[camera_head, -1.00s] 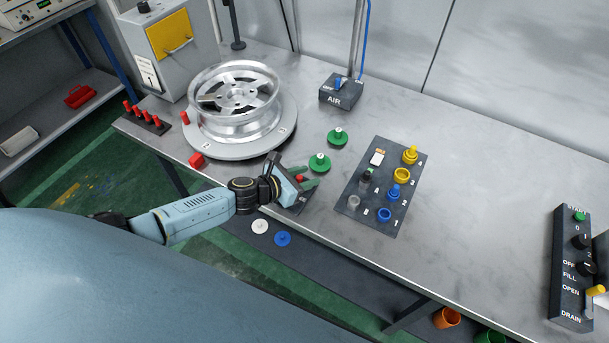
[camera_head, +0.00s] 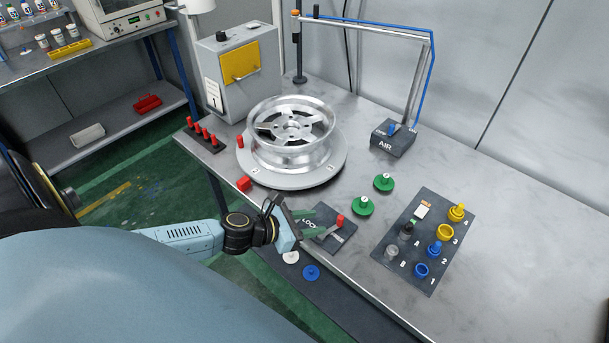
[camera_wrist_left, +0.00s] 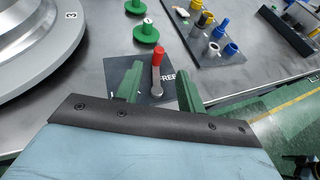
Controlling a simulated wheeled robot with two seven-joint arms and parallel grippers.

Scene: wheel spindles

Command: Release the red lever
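The red-tipped lever (camera_head: 340,221) stands on a small dark plate (camera_head: 337,240) at the table's front edge. White letters starting "LO" show on the plate in the head view. In the left wrist view the lever (camera_wrist_left: 158,60) has a grey shaft and stands upright in the picture, with the word "FREE" just right of it. My left gripper (camera_head: 323,221) is open, its green fingers reaching over the plate. In the wrist view the lever shows in the gap between the fingers (camera_wrist_left: 158,72); whether either touches it I cannot tell. My right gripper is not in view.
A silver wheel (camera_head: 290,130) sits on a round grey base left of the plate. Two green knobs (camera_head: 363,206) stand behind the lever. A dark panel of coloured parts (camera_head: 405,268) lies to the right. An AIR box (camera_head: 393,140) stands farther back.

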